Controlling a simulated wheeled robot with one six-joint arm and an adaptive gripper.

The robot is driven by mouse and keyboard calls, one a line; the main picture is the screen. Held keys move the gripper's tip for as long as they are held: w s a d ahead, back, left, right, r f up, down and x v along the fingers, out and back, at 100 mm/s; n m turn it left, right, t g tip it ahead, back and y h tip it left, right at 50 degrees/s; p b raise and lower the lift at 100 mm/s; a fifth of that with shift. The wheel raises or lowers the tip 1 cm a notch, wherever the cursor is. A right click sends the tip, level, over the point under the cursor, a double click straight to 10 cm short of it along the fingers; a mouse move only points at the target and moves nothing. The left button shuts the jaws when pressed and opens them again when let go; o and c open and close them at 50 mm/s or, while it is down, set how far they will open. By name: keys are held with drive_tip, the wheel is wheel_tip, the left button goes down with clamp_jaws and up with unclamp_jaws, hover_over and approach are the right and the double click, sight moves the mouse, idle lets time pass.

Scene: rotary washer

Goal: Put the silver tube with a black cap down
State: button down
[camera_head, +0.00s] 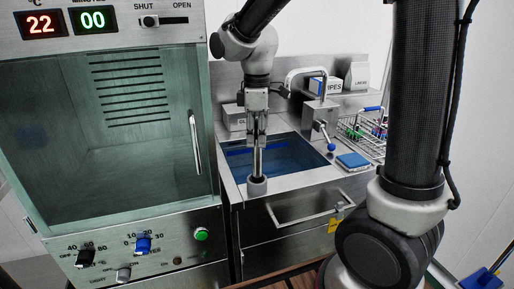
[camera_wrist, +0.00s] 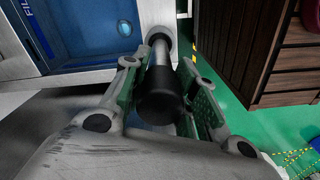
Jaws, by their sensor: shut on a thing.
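The silver tube (camera_head: 257,162) hangs upright below my gripper (camera_head: 257,128), in front of the sink basin. Its wide grey lower end is over the steel counter's front rim; I cannot tell whether it touches. In the wrist view my gripper (camera_wrist: 163,82) is shut on the tube (camera_wrist: 158,62), with one finger on each side. The black cap (camera_wrist: 160,100) is at the end nearest the wrist camera. The far end of the tube shows above the pale rim beside the blue basin.
The sink basin (camera_head: 280,158) holds blue water. A tap (camera_head: 322,130), a blue sponge (camera_head: 353,160) and a wire basket (camera_head: 362,132) are to its right. A washer cabinet (camera_head: 110,130) stands left. Drawers with a bar handle (camera_head: 300,212) are below the counter.

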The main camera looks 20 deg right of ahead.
sight(257, 144)
drive_tip(key=shift+f, duration=1.4)
drive_tip(key=shift+f, duration=0.15)
drive_tip(key=c, duration=1.1)
unclamp_jaws()
